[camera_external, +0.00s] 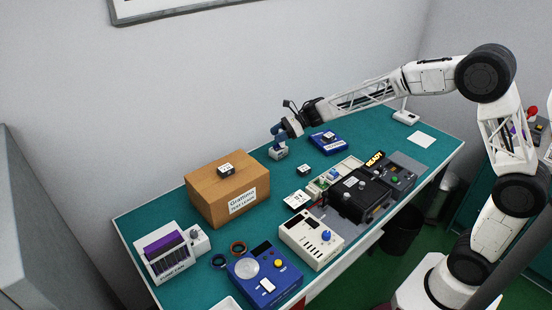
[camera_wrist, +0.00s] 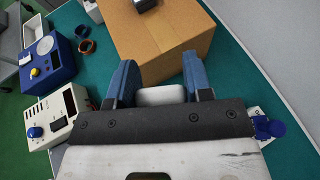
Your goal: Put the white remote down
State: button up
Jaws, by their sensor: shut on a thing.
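My gripper (camera_external: 281,136) is above the back part of the green table (camera_external: 240,196), to the right of the cardboard box. Its blue fingers are shut on a small white block-like thing (camera_external: 278,153), which I take to be the white remote. In the wrist view the white thing (camera_wrist: 160,95) shows between the two blue fingers (camera_wrist: 160,84), with the box beyond it. Its lower side is hidden there, and I cannot tell whether it touches the table.
A cardboard box (camera_external: 212,205) bears a small dark-topped block (camera_external: 226,170). Another such block (camera_external: 304,170) lies on the table. A blue device (camera_external: 328,142) stands right of my gripper. A black unit (camera_external: 358,196), a white device (camera_external: 311,240) and a blue scale (camera_external: 265,277) line the front.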

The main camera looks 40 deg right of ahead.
notch_tip(320, 180, down, 15)
jog(key=shift+w, duration=0.1)
dwell(0.3)
jog(key=shift+w+a+f, duration=0.2)
jog(key=shift+w+a, duration=0.5)
jog(key=shift+w, duration=1.85)
jog(key=shift+w+a+f, duration=0.25)
jog(key=shift+w+a, duration=0.5)
jog(key=shift+w, duration=1.75)
jog(key=shift+w+a+f, duration=0.2)
jog(key=shift+w+a, duration=0.5)
jog(key=shift+w, duration=1.85)
jog(key=shift+f, duration=1.75)
jog(key=shift+f, duration=0.15)
jog(key=o, duration=0.9)
